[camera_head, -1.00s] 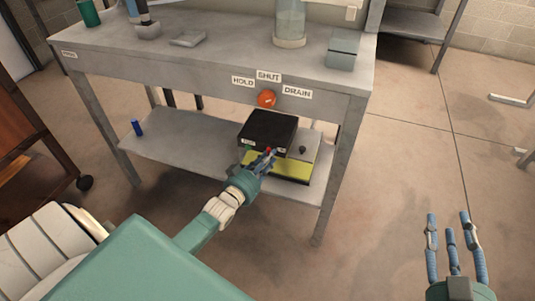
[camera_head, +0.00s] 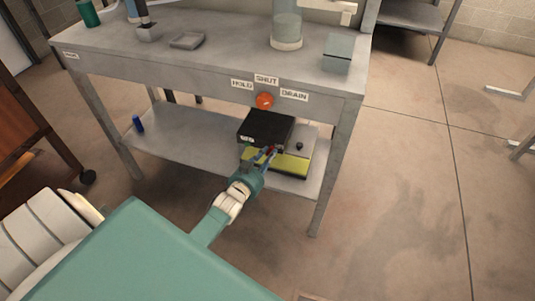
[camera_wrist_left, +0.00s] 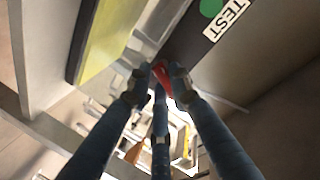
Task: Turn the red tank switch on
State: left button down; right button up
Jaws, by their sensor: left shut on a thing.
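A black box (camera_head: 266,124) sits on the bench's lower shelf, with a small red switch (camera_head: 270,150) low on its front face. My left gripper (camera_head: 266,155) is at that front face, its blue fingers reaching up to the red switch. In the left wrist view the fingertips (camera_wrist_left: 160,80) are closed around the red switch (camera_wrist_left: 161,68). A white TEST label (camera_wrist_left: 229,18) and a green dot are on the dark panel beside it. The switch's exact position is hidden by the fingers. My right gripper is out of the head view.
A grey bench (camera_head: 200,62) stands over the shelf (camera_head: 185,140). An orange knob (camera_head: 264,100) with HOLD, SHUT and DRAIN labels is on its front. A yellow-fronted unit (camera_head: 290,163) lies under and beside the box. A blue cylinder (camera_head: 138,124) stands at the shelf's left.

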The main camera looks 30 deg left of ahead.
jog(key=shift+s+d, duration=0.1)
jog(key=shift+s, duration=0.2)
pick_arm(q)
jog(key=c, duration=1.6)
grip_release()
jog(key=shift+o, duration=0.2)
jog(key=v, duration=1.2)
